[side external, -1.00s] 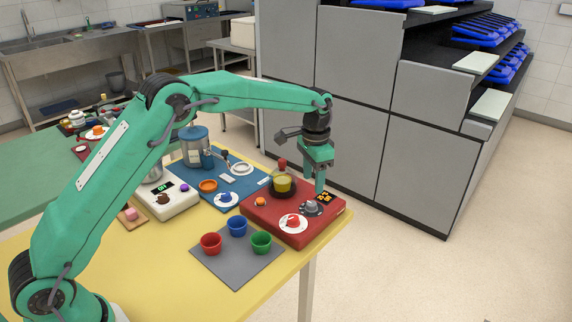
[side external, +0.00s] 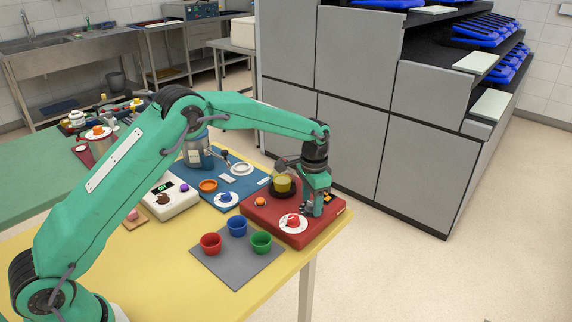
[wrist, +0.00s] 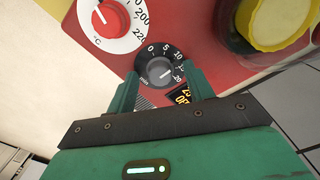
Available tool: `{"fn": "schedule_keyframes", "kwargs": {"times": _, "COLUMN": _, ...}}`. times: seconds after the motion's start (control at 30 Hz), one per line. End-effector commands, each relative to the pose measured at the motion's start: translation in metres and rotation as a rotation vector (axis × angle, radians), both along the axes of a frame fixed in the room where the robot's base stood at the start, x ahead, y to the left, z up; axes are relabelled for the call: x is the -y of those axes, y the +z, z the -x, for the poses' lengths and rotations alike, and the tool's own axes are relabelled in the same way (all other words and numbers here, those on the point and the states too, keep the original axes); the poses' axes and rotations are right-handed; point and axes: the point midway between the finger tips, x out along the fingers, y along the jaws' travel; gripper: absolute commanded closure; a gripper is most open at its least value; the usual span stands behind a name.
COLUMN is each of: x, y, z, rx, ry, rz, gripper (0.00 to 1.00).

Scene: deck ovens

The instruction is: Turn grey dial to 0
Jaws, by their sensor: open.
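The grey dial (wrist: 158,72) sits on a black round scale on the red unit, with 0, 5, 10 and 20 readable. Its light mark seems to point to the right, on the high-number side and away from 0; the exact value is unclear. My gripper (wrist: 161,77) is open, with one green finger at each side of the dial. I cannot tell whether the fingers touch it. In the side view my gripper (side external: 316,209) is down at the red unit (side external: 268,222), and it hides the grey dial there.
A red dial (side external: 292,222) on a white temperature scale is close beside my gripper. A small digital display (wrist: 184,95) is partly hidden by a finger. Red, blue and green cups (side external: 261,242) stand on a grey mat.

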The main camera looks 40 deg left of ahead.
Motion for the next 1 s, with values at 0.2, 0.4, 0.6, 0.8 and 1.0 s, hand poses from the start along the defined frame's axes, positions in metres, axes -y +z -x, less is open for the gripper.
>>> {"fn": "schedule_keyframes", "kwargs": {"times": 0.2, "x": 0.0, "y": 0.0002, "z": 0.0001, "rx": 0.0, "ry": 0.0, "rz": 0.0, "gripper": 0.68}}
{"fn": "schedule_keyframes", "kwargs": {"times": 0.4, "x": 0.0, "y": 0.0004, "z": 0.0001, "rx": 0.0, "ry": 0.0, "rz": 0.0, "gripper": 0.92}}
{"fn": "schedule_keyframes", "kwargs": {"times": 0.6, "x": 0.0, "y": 0.0005, "z": 0.0001, "rx": -0.001, "ry": 0.014, "rz": 0.0, "gripper": 0.92}}
{"fn": "schedule_keyframes", "kwargs": {"times": 0.8, "x": 0.0001, "y": 0.0007, "z": 0.0, "rx": -0.001, "ry": 0.069, "rz": 0.0, "gripper": 0.92}}
{"fn": "schedule_keyframes", "kwargs": {"times": 1.0, "x": 0.0002, "y": 0.0008, "z": -0.0001, "rx": 0.0, "ry": 0.183, "rz": 0.0, "gripper": 0.92}}
